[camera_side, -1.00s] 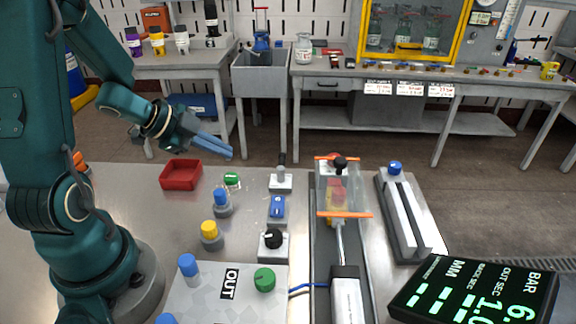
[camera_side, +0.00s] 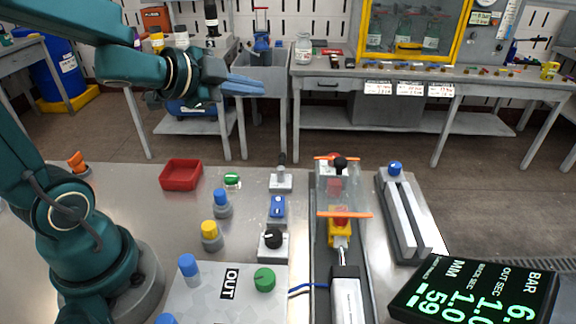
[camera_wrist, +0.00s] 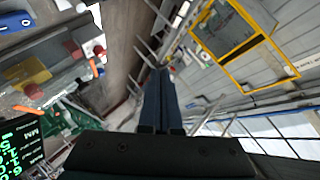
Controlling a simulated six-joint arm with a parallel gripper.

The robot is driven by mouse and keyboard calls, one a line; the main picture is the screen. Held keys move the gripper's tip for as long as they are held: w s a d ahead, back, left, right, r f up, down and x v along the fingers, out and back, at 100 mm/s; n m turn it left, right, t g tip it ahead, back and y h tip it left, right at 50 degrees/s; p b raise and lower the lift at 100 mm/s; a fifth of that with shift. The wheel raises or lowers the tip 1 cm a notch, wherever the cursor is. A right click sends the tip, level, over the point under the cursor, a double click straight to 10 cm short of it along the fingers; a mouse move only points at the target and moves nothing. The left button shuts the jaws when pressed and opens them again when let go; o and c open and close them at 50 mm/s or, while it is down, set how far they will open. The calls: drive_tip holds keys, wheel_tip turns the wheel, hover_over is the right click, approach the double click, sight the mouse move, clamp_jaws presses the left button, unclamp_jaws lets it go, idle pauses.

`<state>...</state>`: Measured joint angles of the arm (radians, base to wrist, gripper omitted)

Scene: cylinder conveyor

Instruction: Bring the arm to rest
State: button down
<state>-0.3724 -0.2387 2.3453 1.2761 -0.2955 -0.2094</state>
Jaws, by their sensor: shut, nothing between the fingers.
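My gripper (camera_side: 243,86) is in the upper middle of the side view, raised well above the workbench (camera_side: 130,205). Its blue fingers are closed together, empty, and point right toward the back of the room. In the wrist view my gripper (camera_wrist: 160,100) also shows its fingers side by side with nothing between them. It touches nothing that I can see.
Below are a red tray (camera_side: 181,174), several coloured knobs, an OUT plate (camera_side: 230,284), a clear-covered pusher unit (camera_side: 341,190), a slotted rail (camera_side: 405,215) and a display (camera_side: 475,295). A back bench (camera_side: 420,75) and a grey bin (camera_side: 262,80) stand behind.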

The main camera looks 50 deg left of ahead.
drive_tip(key=s+d+f+n+g, duration=0.2)
drive_tip(key=s+d+n+g, duration=0.1)
drive_tip(key=s, duration=0.5)
drive_tip(key=s+d+f+n+g, duration=0.2)
drive_tip(key=s+d+n+g, duration=0.2)
drive_tip(key=s, duration=0.4)
drive_tip(key=d+n, duration=0.1)
drive_tip(key=n, duration=0.1)
drive_tip(key=shift+d+f+n+h, duration=0.15)
drive_tip(key=shift+d+n+h, duration=0.15)
drive_tip(key=shift+d+n, duration=0.1)
